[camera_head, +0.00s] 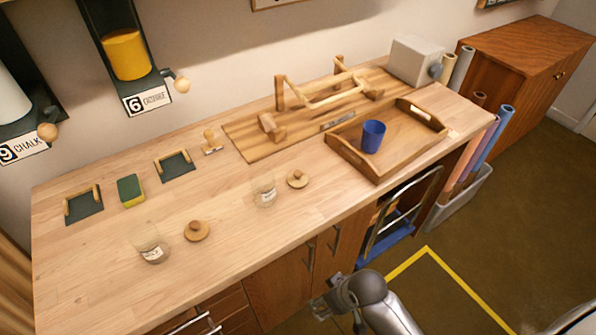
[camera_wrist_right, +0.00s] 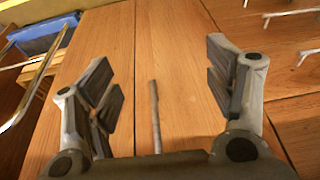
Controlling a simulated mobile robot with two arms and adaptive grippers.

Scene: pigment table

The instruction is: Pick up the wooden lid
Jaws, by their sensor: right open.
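Two round wooden lids with knobs lie on the wooden worktop in the head view. One lid (camera_head: 197,231) is beside the left glass jar (camera_head: 151,248); the other lid (camera_head: 297,179) is beside the right glass jar (camera_head: 264,190). My right gripper (camera_head: 331,303) is low in front of the cabinet, below the worktop edge and well apart from both lids. In the right wrist view the gripper (camera_wrist_right: 162,82) is open and empty, facing the wooden cabinet doors. No lid shows there. My left gripper is not in view.
A wooden tray (camera_head: 405,147) holds a blue cup (camera_head: 373,136). A green sponge (camera_head: 131,190) and dark holders (camera_head: 83,205) are at the left. A wooden frame (camera_head: 328,91) stands at the back. The worktop (camera_head: 225,270) is clear near the front edge.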

